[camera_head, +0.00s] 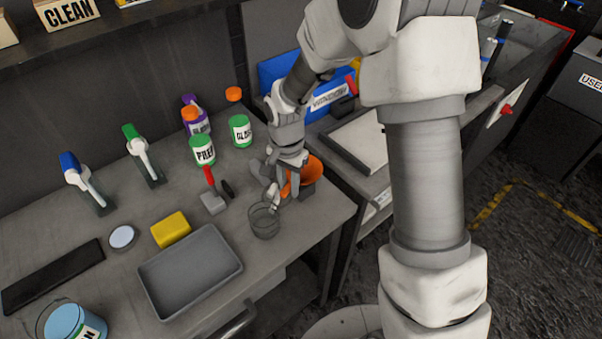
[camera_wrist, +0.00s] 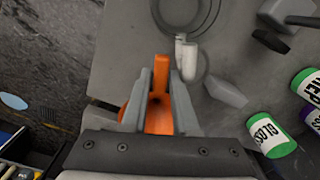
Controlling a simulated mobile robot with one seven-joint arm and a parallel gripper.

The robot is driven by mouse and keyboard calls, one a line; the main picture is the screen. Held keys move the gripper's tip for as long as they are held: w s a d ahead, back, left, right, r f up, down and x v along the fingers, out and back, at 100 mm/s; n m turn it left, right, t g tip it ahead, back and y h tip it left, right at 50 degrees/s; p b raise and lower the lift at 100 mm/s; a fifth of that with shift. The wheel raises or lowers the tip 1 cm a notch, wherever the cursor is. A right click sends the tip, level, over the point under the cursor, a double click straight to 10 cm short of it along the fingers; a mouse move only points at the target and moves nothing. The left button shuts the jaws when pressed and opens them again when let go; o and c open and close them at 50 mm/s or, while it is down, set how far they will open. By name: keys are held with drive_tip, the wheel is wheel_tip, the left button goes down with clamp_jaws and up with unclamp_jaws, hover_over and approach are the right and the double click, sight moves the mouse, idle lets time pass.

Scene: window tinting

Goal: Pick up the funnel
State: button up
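The orange funnel (camera_head: 308,174) stands near the table's right edge, partly hidden behind my gripper (camera_head: 278,188) in the head view. In the wrist view, an upright orange part of the funnel (camera_wrist: 160,76) lies between the two fingers of my gripper (camera_wrist: 161,85). The orange bowl shows below and to the left of the fingers. The fingers are apart, one on each side of the orange part. I cannot tell whether they press on it or leave a small gap.
A clear beaker (camera_head: 264,221) stands close to my gripper, with small white and grey pieces nearby. A grey tray (camera_head: 190,270) and yellow sponge (camera_head: 171,230) lie in front. The table edge is close on the right.

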clamp_jaws()
drive_tip(key=shift+r, duration=0.2)
